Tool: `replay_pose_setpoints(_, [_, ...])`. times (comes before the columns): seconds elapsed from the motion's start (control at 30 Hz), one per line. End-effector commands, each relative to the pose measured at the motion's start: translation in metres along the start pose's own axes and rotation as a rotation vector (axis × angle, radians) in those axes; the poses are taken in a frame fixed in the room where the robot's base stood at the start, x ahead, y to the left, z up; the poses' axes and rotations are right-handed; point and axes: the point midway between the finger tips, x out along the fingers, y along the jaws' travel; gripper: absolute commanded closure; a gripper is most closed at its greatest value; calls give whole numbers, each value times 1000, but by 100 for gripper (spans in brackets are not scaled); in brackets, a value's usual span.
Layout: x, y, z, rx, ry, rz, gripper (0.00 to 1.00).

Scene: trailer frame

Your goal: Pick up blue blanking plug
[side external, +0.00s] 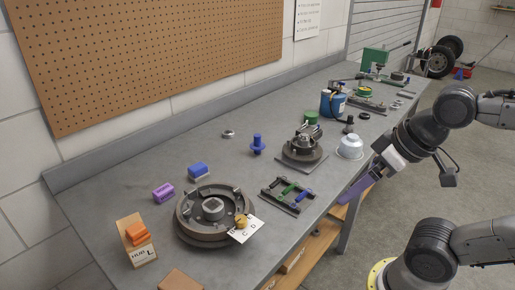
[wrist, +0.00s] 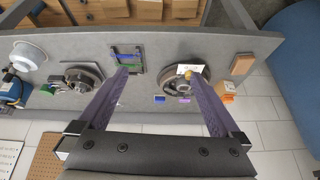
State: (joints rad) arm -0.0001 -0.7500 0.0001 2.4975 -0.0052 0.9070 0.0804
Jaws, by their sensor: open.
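The blue blanking plug (side external: 258,145) stands upright on the grey workbench in the side view, with a wide round flange and a narrower stem. It is near the middle of the bench, left of a round hub on a square plate. In the wrist view I cannot make the plug out clearly; the left finger may hide it. My gripper (side external: 345,196) has purple fingers and is off the bench's front edge, well right of the plug. In the wrist view my gripper (wrist: 158,73) is open, with nothing between the fingertips.
A brake drum (side external: 180,228), a blue block (side external: 198,169) and a purple block (side external: 163,192) lie left of the plug. A dark frame with coloured bars (side external: 273,198), the hub (side external: 303,150) and a white bowl (side external: 350,146) lie towards my arm. Bare bench surrounds the plug.

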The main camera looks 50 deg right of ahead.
Motion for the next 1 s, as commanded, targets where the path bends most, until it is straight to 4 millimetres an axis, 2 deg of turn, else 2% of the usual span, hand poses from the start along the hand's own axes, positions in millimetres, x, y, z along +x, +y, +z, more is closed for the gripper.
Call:
replay_pose_setpoints(0.1, [-22,2,-30,102,67,12,0])
replay_pose_setpoints(0.3, [-46,9,-100,266,119,45,0])
replay_pose_setpoints(0.37, [-50,12,-121,311,126,57,0])
replay_pose_setpoints(0.53, [-50,24,-190,445,144,98,0])
replay_pose_setpoints(0.67, [-37,37,-244,547,151,135,0])
replay_pose_setpoints(0.77, [-20,49,-282,616,152,165,0])
replay_pose_setpoints(0.87, [4,63,-316,680,148,196,0])
replay_pose_setpoints(1.0, [47,85,-355,754,138,241,0])
